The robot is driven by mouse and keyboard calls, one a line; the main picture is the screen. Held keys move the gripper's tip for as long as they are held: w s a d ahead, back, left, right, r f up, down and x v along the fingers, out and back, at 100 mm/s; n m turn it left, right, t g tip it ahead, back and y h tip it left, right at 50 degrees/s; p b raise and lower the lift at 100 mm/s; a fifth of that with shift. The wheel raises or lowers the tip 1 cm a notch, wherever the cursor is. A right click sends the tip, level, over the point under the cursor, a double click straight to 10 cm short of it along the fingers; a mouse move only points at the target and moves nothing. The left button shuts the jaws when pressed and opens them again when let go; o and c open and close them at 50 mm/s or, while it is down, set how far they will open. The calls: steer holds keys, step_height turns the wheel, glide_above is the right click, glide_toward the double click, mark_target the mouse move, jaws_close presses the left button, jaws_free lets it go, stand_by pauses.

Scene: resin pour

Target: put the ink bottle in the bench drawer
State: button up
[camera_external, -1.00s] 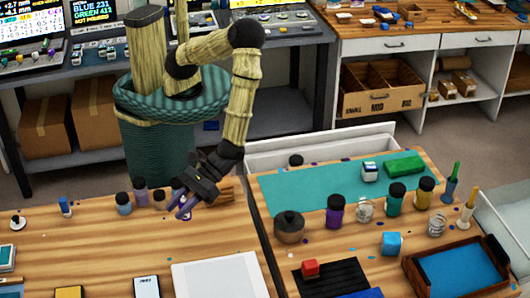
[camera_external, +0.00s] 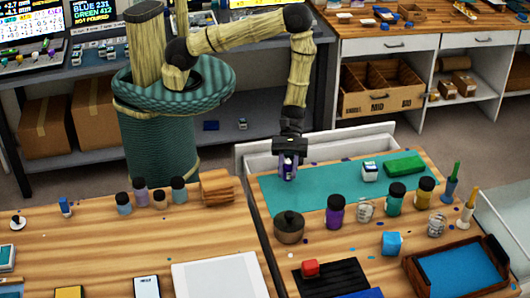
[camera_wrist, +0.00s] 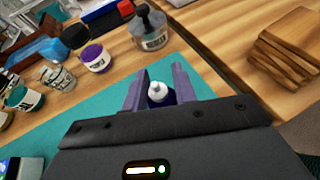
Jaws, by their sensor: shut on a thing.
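My gripper (camera_external: 287,172) is shut on the ink bottle, a small dark blue bottle with a white nozzle top, which shows between the lilac fingers (camera_wrist: 158,93) in the wrist view as the ink bottle (camera_wrist: 158,90). It hangs upright over the far left part of the teal mat (camera_external: 310,195); its height above the mat is hard to tell. The bench drawer (camera_external: 262,160) is a white, open drawer at the back edge of the right bench, just behind my gripper. The drawer's inside is mostly hidden by the bench and my gripper.
A lidded pot (camera_external: 289,228) and a purple jar (camera_external: 335,212) stand in front of the mat. A wood stack (camera_external: 217,187) and several capped bottles stand on the left bench.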

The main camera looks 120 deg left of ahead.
steer(key=shift+n+t+y, duration=0.3)
steer(key=shift+n, duration=0.1)
steer(key=a, duration=0.4)
steer(key=s+a, duration=0.1)
steer(key=a, duration=0.3)
steer(key=a+f, duration=0.1)
steer(key=a, duration=0.2)
steer(key=shift+s+a, duration=0.3)
steer(key=shift+a, duration=0.1)
steer(key=s+a+f+m+g+y+b, duration=0.2)
steer(key=a+m+g+y+b, duration=0.3)
steer(key=a+m+g+y, duration=0.6)
steer(key=s+a+f+m+g+y+b, duration=0.3)
steer(key=a+m+g+y, duration=0.4)
steer(key=a+m, duration=0.75)
steer(key=w+d+m+t+y+b, duration=0.1)
steer(key=w+m+t+b, duration=0.4)
steer(key=m+t, duration=0.5)
steer(key=w+d+r+m+t+y+b, duration=0.1)
steer(key=w+d+m+t+y+b, duration=0.1)
steer(key=w+m+t+b, duration=0.4)
steer(key=m+t, duration=0.5)
steer(key=m, duration=0.4)
steer(key=shift+w+d, duration=0.25)
